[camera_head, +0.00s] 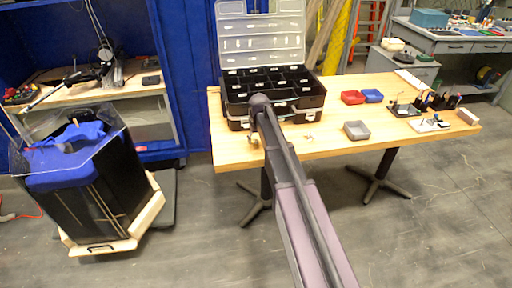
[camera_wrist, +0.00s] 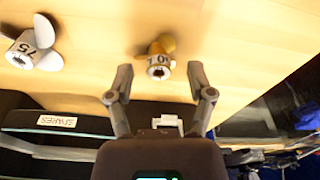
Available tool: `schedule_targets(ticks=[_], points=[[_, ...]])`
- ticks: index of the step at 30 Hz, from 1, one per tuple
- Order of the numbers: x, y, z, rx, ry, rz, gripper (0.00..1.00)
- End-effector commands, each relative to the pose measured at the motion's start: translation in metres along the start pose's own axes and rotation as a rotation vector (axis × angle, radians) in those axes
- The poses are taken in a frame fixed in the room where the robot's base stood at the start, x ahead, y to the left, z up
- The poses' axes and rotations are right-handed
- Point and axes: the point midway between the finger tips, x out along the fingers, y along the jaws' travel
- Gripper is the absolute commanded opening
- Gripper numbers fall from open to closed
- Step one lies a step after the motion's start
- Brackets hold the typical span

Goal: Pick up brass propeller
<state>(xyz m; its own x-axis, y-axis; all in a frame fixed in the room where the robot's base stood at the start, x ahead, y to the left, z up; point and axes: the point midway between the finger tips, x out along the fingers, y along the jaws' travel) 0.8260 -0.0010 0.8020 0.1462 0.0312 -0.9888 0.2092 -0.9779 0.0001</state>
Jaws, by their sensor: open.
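The brass propeller (camera_wrist: 166,43) lies on the wooden tabletop in the upper middle of the wrist view. Its brass part shows behind a pale hub or collar with a partly readable dark number. My gripper (camera_wrist: 160,78) is open, and its two fingertips stand apart to the left and right, just below the propeller in the picture. Nothing is between the fingers that I can see held. In the head view my arm reaches to the front of the black case, and the gripper and propeller cannot be made out clearly there.
A pale propeller (camera_wrist: 38,48) marked 75 lies left of the brass one. A black organizer case (camera_head: 272,88) with a raised clear lid stands on the workbench (camera_head: 340,140); its SPARES label (camera_wrist: 57,121) shows in the wrist view.

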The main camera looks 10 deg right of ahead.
Motion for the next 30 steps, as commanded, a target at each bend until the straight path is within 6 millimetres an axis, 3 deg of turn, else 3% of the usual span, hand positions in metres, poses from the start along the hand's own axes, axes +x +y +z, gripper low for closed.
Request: schedule_targets(ticks=[21, 23, 28, 29, 30], points=[[0.0047, 0.0, -0.0001, 0.0, 0.0, 0.0, 0.69], [0.0047, 0.0, -0.0001, 0.0, 0.0, 0.0, 0.57], [0.0047, 0.0, 0.0, 0.0, 0.0, 0.0, 0.07], [0.0048, 0.0, 0.0, 0.0, 0.0, 0.0, 0.0], [0.0048, 0.0, 0.0, 0.0, 0.0, 0.0, 0.0]])
